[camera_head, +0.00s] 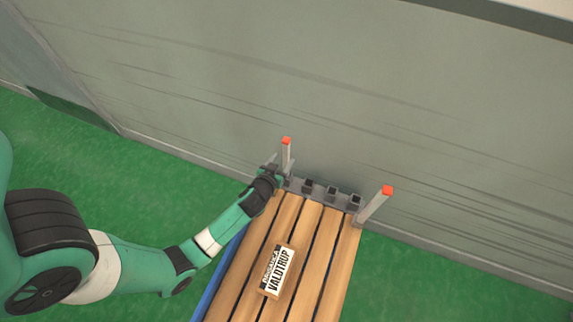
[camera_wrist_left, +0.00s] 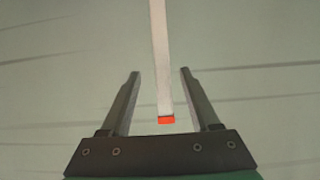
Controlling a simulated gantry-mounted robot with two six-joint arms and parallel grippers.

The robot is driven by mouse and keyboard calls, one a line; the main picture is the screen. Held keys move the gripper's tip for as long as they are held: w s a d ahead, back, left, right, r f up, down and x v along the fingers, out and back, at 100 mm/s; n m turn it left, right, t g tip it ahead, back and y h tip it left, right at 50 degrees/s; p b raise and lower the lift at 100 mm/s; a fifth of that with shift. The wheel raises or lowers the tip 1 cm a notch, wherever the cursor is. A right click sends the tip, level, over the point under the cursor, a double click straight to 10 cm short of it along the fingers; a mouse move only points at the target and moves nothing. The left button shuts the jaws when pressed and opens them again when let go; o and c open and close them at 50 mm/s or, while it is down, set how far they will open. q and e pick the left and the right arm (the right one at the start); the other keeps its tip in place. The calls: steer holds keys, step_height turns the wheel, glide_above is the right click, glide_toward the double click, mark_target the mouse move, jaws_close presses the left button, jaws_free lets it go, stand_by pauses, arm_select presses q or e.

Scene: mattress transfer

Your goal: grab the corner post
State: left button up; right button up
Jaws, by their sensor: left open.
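Two pale corner posts with red-orange tops stand at the far end of a slatted wooden bed. The left post (camera_head: 286,158) is beside my left gripper (camera_head: 276,166), and the right post (camera_head: 374,206) stands at the right corner. In the left wrist view the post (camera_wrist_left: 160,60) comes down from the top edge and its red tip lies between the open fingers of my left gripper (camera_wrist_left: 158,78). Gaps show on both sides of the post, with no visible finger contact. My right gripper is not in view.
The wooden slats (camera_head: 326,250) carry a box labelled VALDTRUP (camera_head: 278,272). Several dark brackets sit on the grey end rail (camera_head: 319,193). A grey wall (camera_head: 400,110) stands close behind the posts. Green floor (camera_head: 450,285) is clear on the right.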

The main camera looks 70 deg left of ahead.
mark_target(285, 155)
arm_select(q)
steer(key=x, duration=0.1)
steer(key=b+x, duration=0.1)
steer(key=x, duration=0.1)
steer(key=b+x, duration=0.1)
steer(key=x, duration=0.1)
steer(key=shift+w+a+r, duration=0.1)
steer(key=shift+a+r, duration=0.15)
steer(key=shift+d, duration=0.1)
jaws_close()
stand_by(1.1)
